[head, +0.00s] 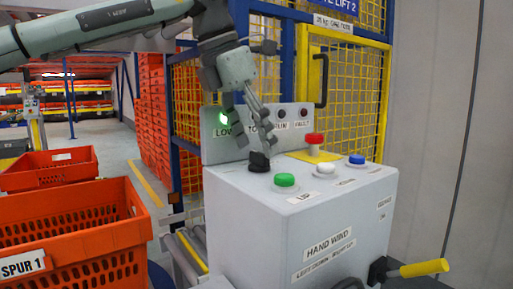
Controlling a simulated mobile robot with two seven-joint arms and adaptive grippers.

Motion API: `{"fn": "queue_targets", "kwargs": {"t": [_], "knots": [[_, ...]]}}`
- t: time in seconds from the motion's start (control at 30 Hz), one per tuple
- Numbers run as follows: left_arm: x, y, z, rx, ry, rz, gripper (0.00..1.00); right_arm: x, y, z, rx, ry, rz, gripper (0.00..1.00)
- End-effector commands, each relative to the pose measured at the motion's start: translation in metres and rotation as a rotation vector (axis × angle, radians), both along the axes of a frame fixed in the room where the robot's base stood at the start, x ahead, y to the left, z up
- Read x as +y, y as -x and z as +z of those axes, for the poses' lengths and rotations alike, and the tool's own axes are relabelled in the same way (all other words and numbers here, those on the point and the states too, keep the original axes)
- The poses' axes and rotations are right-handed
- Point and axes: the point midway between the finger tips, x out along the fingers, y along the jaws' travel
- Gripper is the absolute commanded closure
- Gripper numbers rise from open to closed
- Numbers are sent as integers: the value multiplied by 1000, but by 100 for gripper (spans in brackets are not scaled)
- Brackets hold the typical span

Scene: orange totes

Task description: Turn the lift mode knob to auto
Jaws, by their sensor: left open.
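The black knob (259,163) stands on the top left of a grey control box (245,215). I take it to be the lift mode knob; the gripper partly hides it, and its setting and any label are too small to read. My left gripper (255,140) points down from above, open, with its fingers just over and around the knob's upper part. I cannot tell whether the fingers touch it. My right gripper is not in view.
Beside the knob are a green button (285,180), a white button (325,169), a blue button (357,160) and a red mushroom button (314,139). A yellow-handled crank (425,268) juts out at lower right. Orange totes (75,230) stand at left; a yellow mesh cage (345,95) rises behind.

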Motion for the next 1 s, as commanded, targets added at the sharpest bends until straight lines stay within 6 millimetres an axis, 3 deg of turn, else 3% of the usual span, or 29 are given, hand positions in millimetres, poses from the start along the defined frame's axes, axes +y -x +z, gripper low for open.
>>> {"fn": "queue_targets", "kwargs": {"t": [0.2,0.47,0.87,1.0], "knots": [[-6,-4,-16,-1,2,0,34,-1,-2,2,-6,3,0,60],[-6,-4,-17,-1,2,0,34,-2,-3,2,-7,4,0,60],[-6,-4,-16,-1,2,0,84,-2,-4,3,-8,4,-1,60],[-6,-4,-16,-1,2,-4,84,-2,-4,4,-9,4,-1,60]]}}
